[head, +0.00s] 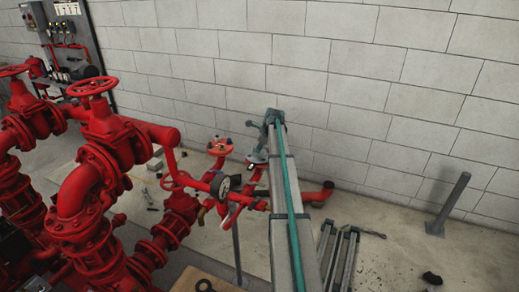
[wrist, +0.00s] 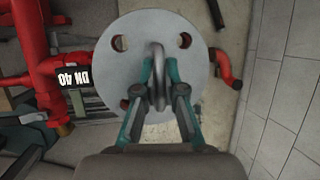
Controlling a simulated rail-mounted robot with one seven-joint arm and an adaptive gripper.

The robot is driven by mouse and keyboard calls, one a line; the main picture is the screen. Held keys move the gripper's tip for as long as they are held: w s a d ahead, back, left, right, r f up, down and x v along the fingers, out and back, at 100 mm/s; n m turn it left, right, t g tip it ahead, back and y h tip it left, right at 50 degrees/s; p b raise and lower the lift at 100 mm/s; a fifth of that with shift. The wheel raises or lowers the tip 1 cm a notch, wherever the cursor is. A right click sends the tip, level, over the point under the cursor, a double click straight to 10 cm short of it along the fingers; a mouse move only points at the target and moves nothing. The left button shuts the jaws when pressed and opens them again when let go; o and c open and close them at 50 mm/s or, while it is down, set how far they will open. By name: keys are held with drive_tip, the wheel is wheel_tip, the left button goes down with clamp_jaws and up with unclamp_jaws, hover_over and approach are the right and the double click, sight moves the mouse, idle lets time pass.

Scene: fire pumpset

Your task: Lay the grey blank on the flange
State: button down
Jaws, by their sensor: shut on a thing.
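The grey blank (wrist: 165,75) is a round disc with bolt holes and a ring-shaped handle (wrist: 158,75) at its middle. My gripper (wrist: 160,82) is shut on this handle, one teal finger on each side, and the disc faces the wrist camera. Dark red shows through its holes, so red metal lies beneath; the disc hides the flange there, and I cannot tell whether they touch. In the head view the edge of the blank (head: 257,158) shows small beside my arm, which hides most of my gripper.
Another red flange (head: 220,146) is left of my arm. A red pipe elbow (wrist: 228,70) lies right of the blank, near the block wall. A grey post (head: 448,205) stands farther right.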

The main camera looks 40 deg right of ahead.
drive_tip(key=shift+f, duration=0.55)
idle(2.1)
drive_tip(key=c, duration=1.2)
unclamp_jaws()
drive_tip(key=shift+f, duration=0.1)
drive_tip(key=shift+s, duration=0.1)
drive_tip(key=v, duration=1.2)
drive_tip(key=shift+a, duration=0.1)
